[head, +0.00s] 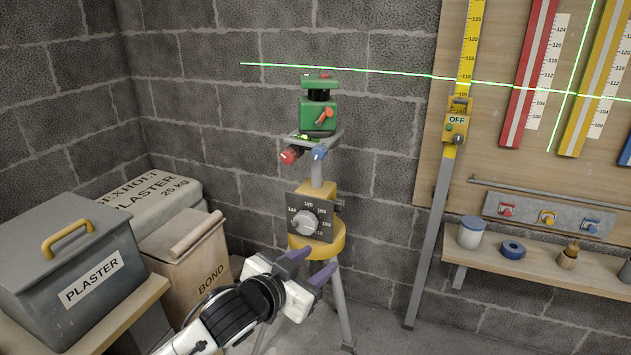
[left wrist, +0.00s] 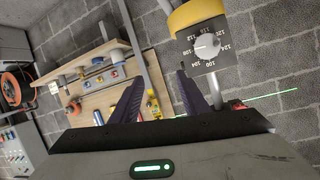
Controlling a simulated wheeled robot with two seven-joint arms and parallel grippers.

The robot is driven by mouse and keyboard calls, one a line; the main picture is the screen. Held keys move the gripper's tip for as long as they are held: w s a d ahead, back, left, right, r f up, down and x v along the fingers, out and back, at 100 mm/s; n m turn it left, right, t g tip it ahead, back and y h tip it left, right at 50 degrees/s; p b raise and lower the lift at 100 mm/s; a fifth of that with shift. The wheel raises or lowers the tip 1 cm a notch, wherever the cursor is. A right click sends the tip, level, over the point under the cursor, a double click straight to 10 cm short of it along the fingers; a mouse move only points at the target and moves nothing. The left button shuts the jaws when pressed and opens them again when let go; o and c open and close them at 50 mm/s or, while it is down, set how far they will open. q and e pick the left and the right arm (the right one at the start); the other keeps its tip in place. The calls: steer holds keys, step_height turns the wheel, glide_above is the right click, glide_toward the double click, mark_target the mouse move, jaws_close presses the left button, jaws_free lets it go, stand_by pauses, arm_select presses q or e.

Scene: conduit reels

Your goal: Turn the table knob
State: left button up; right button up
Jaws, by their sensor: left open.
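The table knob (head: 307,222) is a round light-grey knob on a dark square dial plate (head: 325,208) with white numbers, fixed to the yellow tripod head (head: 334,243). The knob also shows in the left wrist view (left wrist: 207,46), upper right, beyond the fingers. A green laser level (head: 318,117) stands above it on the tripod. My left gripper (head: 314,266), with purple fingers, is open and empty, below and in front of the dial, apart from the knob. The gripper also shows in the left wrist view (left wrist: 159,74). My right gripper is not in view.
A grey plaster box (head: 35,290) and a bond bin (head: 185,262) stand at the left. A wooden shelf (head: 540,272) holds small items at the right. The tripod legs (head: 342,305) stand below the dial.

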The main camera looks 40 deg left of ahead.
mark_target(317, 155)
arm_select(q)
steer(key=w+a+r+n+t+y+b, duration=0.1)
steer(key=a+r+t, duration=0.15)
steer(key=r, duration=0.55)
steer(key=w+a+r+n+t+y+b, duration=0.1)
steer(key=a+r+y+b, duration=0.15)
steer(key=r, duration=0.55)
steer(key=x, duration=1)
steer(key=shift+a+r+p, duration=0.15)
steer(key=shift+a+p, duration=0.1)
steer(key=shift+p, duration=0.05)
jaws_close()
steer(key=shift+r+n+h+p, duration=0.1)
steer(key=shift+n+h+p, duration=0.25)
steer(key=shift+n+p, duration=0.55)
steer(key=shift+n, duration=0.5)
